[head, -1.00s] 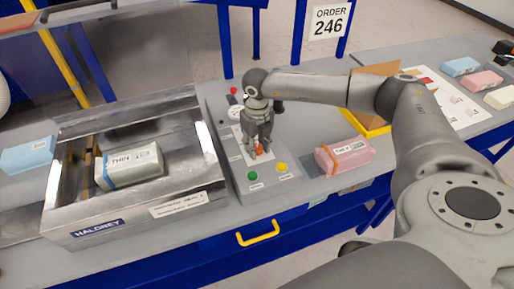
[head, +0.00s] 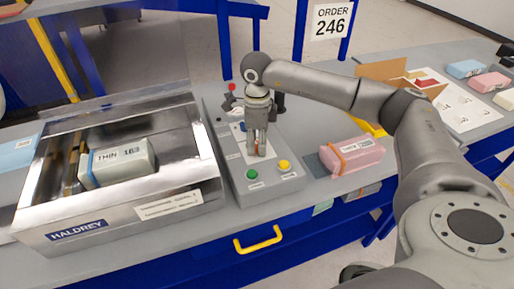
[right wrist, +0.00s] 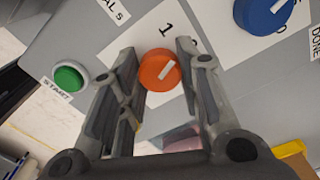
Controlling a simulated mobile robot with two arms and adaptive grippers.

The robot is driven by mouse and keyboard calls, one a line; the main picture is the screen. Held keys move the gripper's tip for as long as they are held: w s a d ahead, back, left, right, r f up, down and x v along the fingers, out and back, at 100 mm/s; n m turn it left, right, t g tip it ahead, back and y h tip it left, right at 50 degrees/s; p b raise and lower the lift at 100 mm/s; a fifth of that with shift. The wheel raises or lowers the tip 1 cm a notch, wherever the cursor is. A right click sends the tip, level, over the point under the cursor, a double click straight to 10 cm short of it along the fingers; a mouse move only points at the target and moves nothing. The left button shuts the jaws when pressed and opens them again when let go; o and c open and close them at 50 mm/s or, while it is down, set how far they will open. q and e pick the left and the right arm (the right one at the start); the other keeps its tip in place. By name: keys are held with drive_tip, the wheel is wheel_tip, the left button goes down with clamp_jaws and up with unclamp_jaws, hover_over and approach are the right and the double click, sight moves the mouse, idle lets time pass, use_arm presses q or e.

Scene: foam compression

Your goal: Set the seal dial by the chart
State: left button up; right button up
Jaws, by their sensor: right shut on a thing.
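An orange dial (right wrist: 160,70) with a white pointer mark sits on the grey control panel (head: 232,188). The pointer leans to the upper right in the right wrist view. My right gripper (head: 258,151) reaches down over the panel and is shut on the orange dial; its fingers (right wrist: 157,60) stand either side of it. A blue dial (right wrist: 264,12) is farther along the panel. A white sheet with small printed marks (head: 468,116) lies at the right; its text is too small to read. My left gripper is not in view.
The panel has a green button (head: 252,174) and a yellow button (head: 284,165). A metal tray marked HALDREY (head: 150,225) holds a pale block labelled THIN (head: 122,163). A pink block (head: 352,157) lies right of the panel. Blue and pink blocks lie far right.

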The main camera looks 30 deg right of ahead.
sight(257, 144)
drive_tip(key=n+b, duration=0.2)
drive_tip(key=n, duration=0.2)
drive_tip(key=shift+n+b, duration=0.3)
drive_tip(key=shift+r, duration=0.1)
idle(0.4)
drive_tip(key=o, duration=1.1)
drive_tip(key=shift+c, duration=0.2)
wheel_tip(257, 144, up, 12)
